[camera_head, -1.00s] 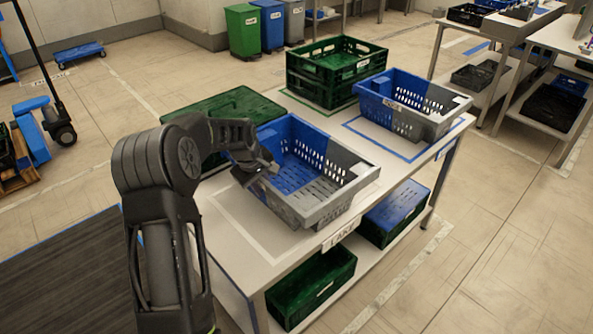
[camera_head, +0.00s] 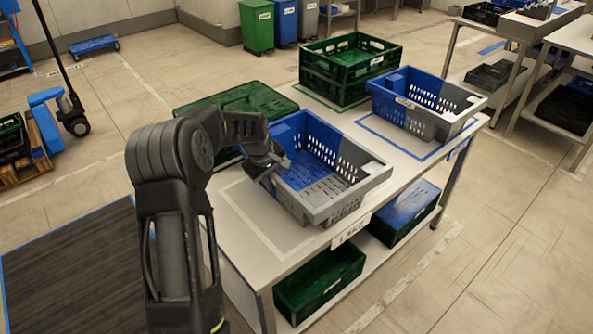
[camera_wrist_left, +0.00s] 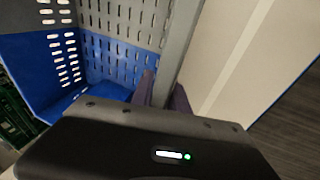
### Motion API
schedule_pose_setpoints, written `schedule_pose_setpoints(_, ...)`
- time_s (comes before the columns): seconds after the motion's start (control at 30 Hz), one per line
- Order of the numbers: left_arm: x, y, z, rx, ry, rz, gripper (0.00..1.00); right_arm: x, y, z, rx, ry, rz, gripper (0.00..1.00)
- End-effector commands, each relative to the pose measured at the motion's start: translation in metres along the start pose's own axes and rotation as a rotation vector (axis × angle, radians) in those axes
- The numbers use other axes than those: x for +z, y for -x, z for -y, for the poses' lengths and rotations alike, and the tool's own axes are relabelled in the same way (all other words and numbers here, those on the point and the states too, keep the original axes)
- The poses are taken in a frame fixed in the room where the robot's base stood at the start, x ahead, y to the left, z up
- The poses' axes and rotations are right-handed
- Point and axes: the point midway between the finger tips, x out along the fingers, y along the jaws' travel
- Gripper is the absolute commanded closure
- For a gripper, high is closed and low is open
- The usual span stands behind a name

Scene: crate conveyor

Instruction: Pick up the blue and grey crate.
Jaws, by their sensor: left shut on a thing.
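The near blue and grey crate (camera_head: 358,184) is on the white table, blue at its back left and grey towards the front right. It looks empty. My left gripper (camera_head: 268,168) is shut on its rim at the left side. The left wrist view shows the fingers (camera_wrist_left: 162,92) on either side of the grey rim, with the slotted crate wall (camera_wrist_left: 118,28) beside them. I cannot tell whether the crate's underside touches the table. A second blue and grey crate (camera_head: 448,117) stands at the table's back right. My right gripper is not in view.
A green crate (camera_head: 345,73) stands at the back of the table (camera_head: 262,228), and a flat green crate (camera_head: 225,108) lies behind my left arm. The lower shelf holds a green crate (camera_head: 322,284) and a blue-topped one (camera_head: 405,208). The front left tabletop is bare.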

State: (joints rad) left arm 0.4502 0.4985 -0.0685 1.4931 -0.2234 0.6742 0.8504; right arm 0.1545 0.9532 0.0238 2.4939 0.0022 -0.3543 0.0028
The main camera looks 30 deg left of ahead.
Motion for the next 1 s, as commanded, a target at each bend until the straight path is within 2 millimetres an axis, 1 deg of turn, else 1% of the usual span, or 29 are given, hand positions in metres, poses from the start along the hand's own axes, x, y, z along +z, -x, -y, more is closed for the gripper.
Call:
schedule_pose_setpoints(0.17,-0.002,0.007,-0.004,0.006,0.000,-0.005,1.00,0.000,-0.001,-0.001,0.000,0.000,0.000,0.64)
schedule_pose_setpoints(0.27,-0.004,0.017,-0.007,0.006,-0.001,-0.005,1.00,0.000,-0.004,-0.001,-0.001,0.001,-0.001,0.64)
schedule_pose_setpoints(0.37,-0.006,0.032,-0.012,0.007,-0.001,-0.006,1.00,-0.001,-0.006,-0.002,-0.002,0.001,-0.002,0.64)
schedule_pose_setpoints(0.6,-0.012,0.074,-0.025,0.008,-0.001,-0.004,1.00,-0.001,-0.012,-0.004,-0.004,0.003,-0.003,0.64)
schedule_pose_setpoints(0.7,-0.014,0.086,-0.028,0.006,0.000,-0.003,1.00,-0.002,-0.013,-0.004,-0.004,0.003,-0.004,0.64)
schedule_pose_setpoints(0.83,-0.015,0.095,-0.030,0.005,0.000,-0.003,1.00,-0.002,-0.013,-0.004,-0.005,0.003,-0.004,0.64)
schedule_pose_setpoints(1.0,-0.015,0.096,-0.031,0.003,0.000,-0.002,1.00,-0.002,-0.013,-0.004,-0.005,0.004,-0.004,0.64)
